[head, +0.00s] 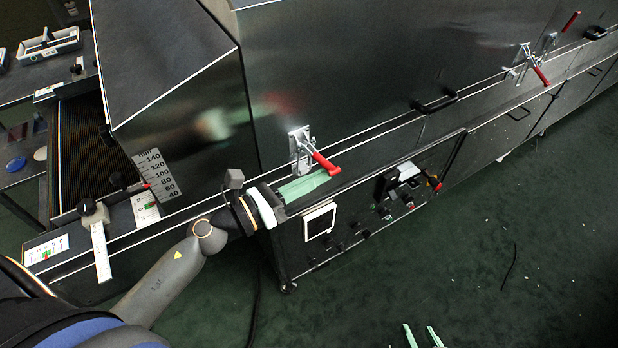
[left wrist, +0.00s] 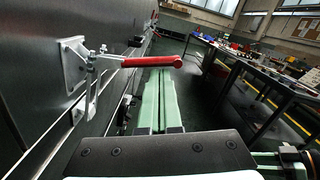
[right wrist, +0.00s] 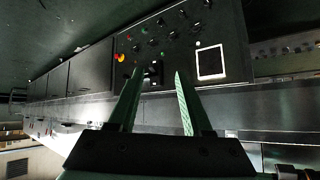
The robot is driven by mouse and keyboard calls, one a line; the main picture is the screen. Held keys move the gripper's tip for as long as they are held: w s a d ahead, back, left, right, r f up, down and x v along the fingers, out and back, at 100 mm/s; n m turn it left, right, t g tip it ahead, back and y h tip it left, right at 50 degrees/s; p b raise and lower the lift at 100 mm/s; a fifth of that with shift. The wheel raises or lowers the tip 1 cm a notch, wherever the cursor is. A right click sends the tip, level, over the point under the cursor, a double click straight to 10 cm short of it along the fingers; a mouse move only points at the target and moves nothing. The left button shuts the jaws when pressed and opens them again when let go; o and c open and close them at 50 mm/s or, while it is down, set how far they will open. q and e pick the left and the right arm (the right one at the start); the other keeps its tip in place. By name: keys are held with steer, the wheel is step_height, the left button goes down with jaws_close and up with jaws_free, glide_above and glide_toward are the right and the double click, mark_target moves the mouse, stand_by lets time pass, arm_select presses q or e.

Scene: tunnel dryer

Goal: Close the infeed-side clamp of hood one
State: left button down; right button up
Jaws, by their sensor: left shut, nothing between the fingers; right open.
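The infeed-side clamp (head: 301,146) is a metal toggle clamp with a red handle (head: 322,162), on the hood's front wall near its left end. In the left wrist view its red handle (left wrist: 138,62) sticks out sideways from the mounting plate (left wrist: 73,62), across the tips of my green fingers. My left gripper (head: 318,178) is shut and empty, just below the handle; I cannot tell whether they touch. My right gripper (head: 422,334) is open and empty over the floor at the bottom of the head view; its fingers (right wrist: 158,75) show apart in the right wrist view.
More red-handled clamps (head: 538,72) sit farther right along the hood. A control panel (head: 405,187) with a screen (head: 320,221) lies below the clamp. A black hood handle (head: 436,103) sticks out. A scale (head: 155,175) stands at the infeed. The green floor (head: 500,270) is mostly clear.

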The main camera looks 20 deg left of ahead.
arm_select(q)
step_height(320, 180, up, 6)
steer(key=w+a+n+p, duration=0.2)
steer(key=n+p, duration=0.7)
steer(key=p, duration=0.1)
steer(key=shift+a+r+y, duration=0.25)
steer(key=shift+y, duration=0.15)
arm_select(e)
steer(key=s+d+r+h, duration=0.1)
steer(key=s+d+r, duration=0.1)
steer(key=r, duration=0.6)
steer(key=shift+d+m, duration=0.3)
steer(key=shift+d, duration=0.3)
arm_select(q)
steer(key=shift+f, duration=0.15)
